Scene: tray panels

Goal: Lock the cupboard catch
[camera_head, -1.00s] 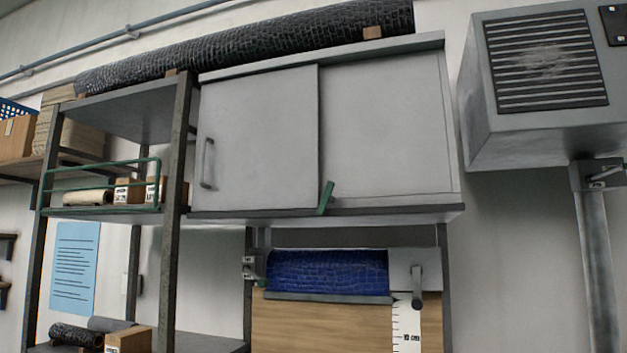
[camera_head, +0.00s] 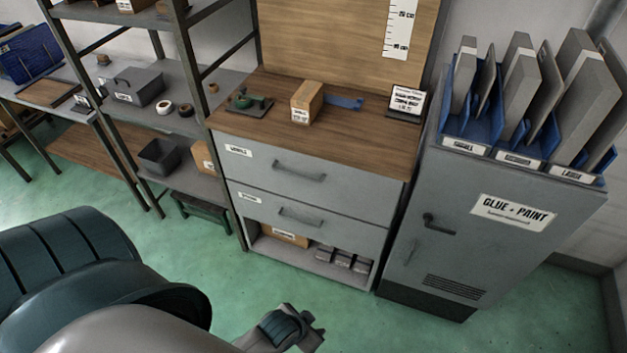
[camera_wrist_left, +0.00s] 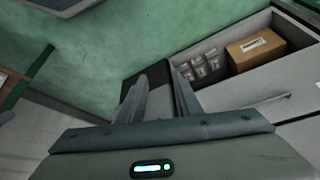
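A grey cupboard (camera_head: 410,240) labelled GLUE + PAINT stands at the right in the head view, its door closed. A dark lever handle (camera_head: 438,225) sits at the left of its door. The sliding-door cupboard with the green catch, seen earlier, is out of view now. My left gripper (camera_head: 314,328) is low at the bottom centre of the head view, over the green floor and apart from the furniture. In the left wrist view its fingers (camera_wrist_left: 160,85) stand apart with nothing held between them. My right gripper is not in view.
A drawer unit (camera_head: 300,190) with a wooden top stands left of the cupboard; its open bottom bay holds a carton (camera_wrist_left: 255,48) and grey blocks (camera_wrist_left: 205,66). Shelving (camera_head: 190,120) is further left. Blue file holders (camera_head: 515,125) stand on the cupboard. Green floor (camera_head: 190,245) in front is clear.

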